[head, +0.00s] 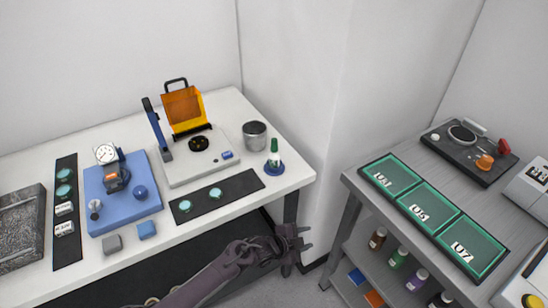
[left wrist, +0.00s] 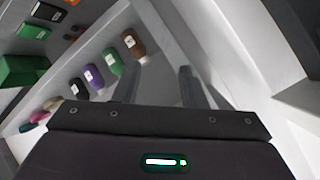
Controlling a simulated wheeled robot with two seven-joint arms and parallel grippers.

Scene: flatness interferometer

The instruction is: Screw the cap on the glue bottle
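A small green-topped bottle (head: 274,150) stands upright on a round blue base (head: 274,169) at the right end of the white bench in the head view. It may be the glue bottle; its label is too small to read. I cannot make out a separate loose cap. My left gripper (head: 306,241) is in front of the bench's right end, over the gap between the two benches, apart from the bottle. In the left wrist view its two fingers (left wrist: 158,85) stand apart with nothing between them. My right gripper is not in view.
Several capped bottles, including a brown one (head: 377,238), stand on the shelf under the grey bench at right. A metal cup (head: 255,135) stands beside the green-topped bottle. A dark strip with two discs (head: 185,205) lies in front. Green trays (head: 432,212) line the grey bench.

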